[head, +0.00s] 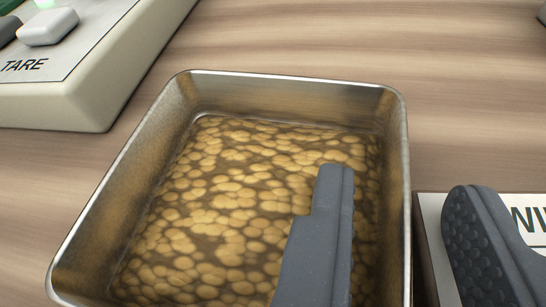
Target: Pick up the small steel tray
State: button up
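The small steel tray (285,97) fills the middle of the head view, its near end cut off by the bottom edge. A layer of tan, round, bean-like pieces (220,205) covers its floor. My gripper (400,186) is open around the tray's right wall. One dark grey finger is over the inside of the tray, and the other is outside, to the right of the wall. Gaps show between both fingers and the wall, so the gripper holds nothing. How deep the fingertips reach is hard to tell.
A cream scale (75,95) with a grey button and the word TARE stands at the upper left, close to the tray. A white card with black letters (524,222), partly hidden by the right finger, lies right of the tray. The wooden table (330,35) is clear behind the tray.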

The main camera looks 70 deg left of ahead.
jog(key=shift+w+a, duration=0.1)
jog(key=shift+w, duration=0.05)
grip_shut()
jog(key=shift+r, duration=0.1)
